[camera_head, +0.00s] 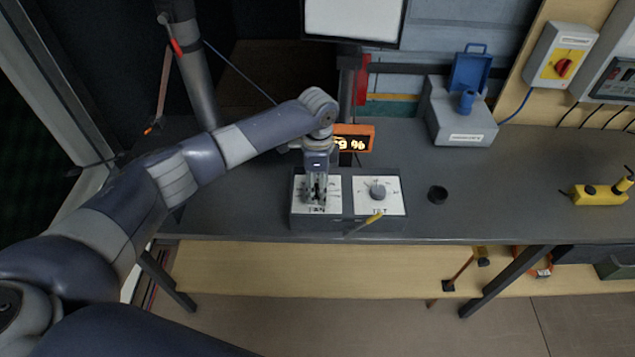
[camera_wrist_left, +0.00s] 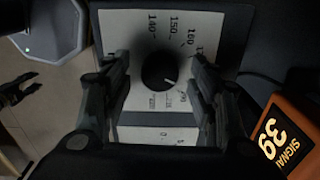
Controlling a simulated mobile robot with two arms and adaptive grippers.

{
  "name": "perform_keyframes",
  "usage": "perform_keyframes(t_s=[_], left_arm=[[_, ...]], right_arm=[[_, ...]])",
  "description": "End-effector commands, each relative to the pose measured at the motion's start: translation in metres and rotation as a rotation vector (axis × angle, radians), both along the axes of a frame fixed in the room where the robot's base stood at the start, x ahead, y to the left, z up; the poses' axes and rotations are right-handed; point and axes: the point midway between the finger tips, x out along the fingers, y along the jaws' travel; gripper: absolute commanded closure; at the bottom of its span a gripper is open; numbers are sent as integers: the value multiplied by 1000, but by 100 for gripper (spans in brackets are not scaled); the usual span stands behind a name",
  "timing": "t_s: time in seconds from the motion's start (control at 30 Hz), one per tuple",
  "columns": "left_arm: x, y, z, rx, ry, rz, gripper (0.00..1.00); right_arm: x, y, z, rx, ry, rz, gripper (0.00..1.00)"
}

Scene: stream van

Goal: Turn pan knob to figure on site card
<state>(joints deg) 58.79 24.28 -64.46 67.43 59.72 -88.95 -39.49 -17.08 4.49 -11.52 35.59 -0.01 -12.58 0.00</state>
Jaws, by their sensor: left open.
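A control box (camera_head: 347,222) on the bench has a PAN panel at left and a TILT panel (camera_head: 396,208) at right. My left gripper (camera_head: 316,200) is above the PAN panel and hides most of it in the head view. In the left wrist view the round dark pan knob (camera_wrist_left: 158,70) sits between my open fingers, with gaps at its sides. Its white pointer line points toward the lower right of that view. Dial figures 140, 150 and 160 show above it; others are partly hidden. I cannot make out a site card.
An orange display (camera_head: 353,138) stands behind the box; the wrist view reads SIGNAL 39. Dark jaw-like parts (camera_wrist_left: 18,92), possibly my right gripper, show at the wrist view's left edge.

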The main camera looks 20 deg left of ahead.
Motion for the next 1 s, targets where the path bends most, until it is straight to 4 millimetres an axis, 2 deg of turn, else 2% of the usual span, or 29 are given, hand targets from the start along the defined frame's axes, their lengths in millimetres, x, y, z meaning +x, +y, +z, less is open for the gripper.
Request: perform_keyframes(t_s=[0.1, 0.3, 0.5, 0.77, 1.0], left_arm=[[0, 0, -3, 1, 0, 0, 45], [0, 0, -3, 0, 0, 0, 45], [0, 0, -3, 0, 0, 0, 91], [0, 0, -2, 0, 0, -7, 91], [0, 0, -1, -1, 1, -84, 91]], right_arm=[[12, 1, 2, 2, -20, 0, 60], [7, 0, 1, 1, -11, 0, 60], [-5, 0, 0, -1, 8, -1, 60], [-8, -1, 1, -2, 13, -1, 60], [-4, -1, 5, -1, 6, -1, 60]])
